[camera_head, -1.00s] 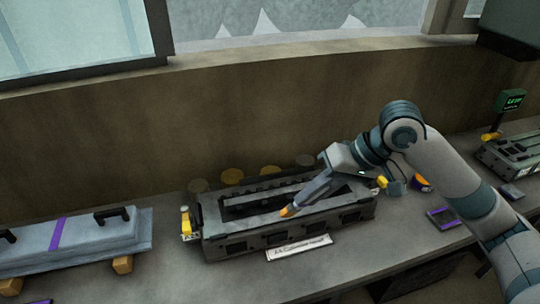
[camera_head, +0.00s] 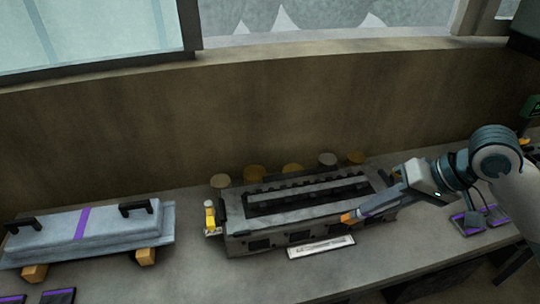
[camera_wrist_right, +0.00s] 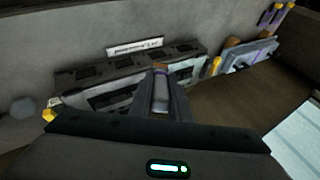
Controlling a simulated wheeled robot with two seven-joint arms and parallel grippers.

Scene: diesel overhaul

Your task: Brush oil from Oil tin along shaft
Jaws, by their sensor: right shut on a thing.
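My right gripper (camera_head: 376,206) is shut on a slim brush-like tool with an orange tip (camera_head: 349,217). The tip is by the front right part of a grey engine block (camera_head: 265,243); contact cannot be told. In the right wrist view the tool (camera_wrist_right: 161,92) sits between the fingers, in front of the block (camera_wrist_right: 92,72). A long dark shaft-like bar with lobes (camera_head: 310,188) lies along the block's top. No oil tin can be made out for sure. My left gripper is not in view.
A label plate (camera_head: 321,247) lies before the block. A grey cover with black handles (camera_head: 100,231) rests on wooden blocks at left.

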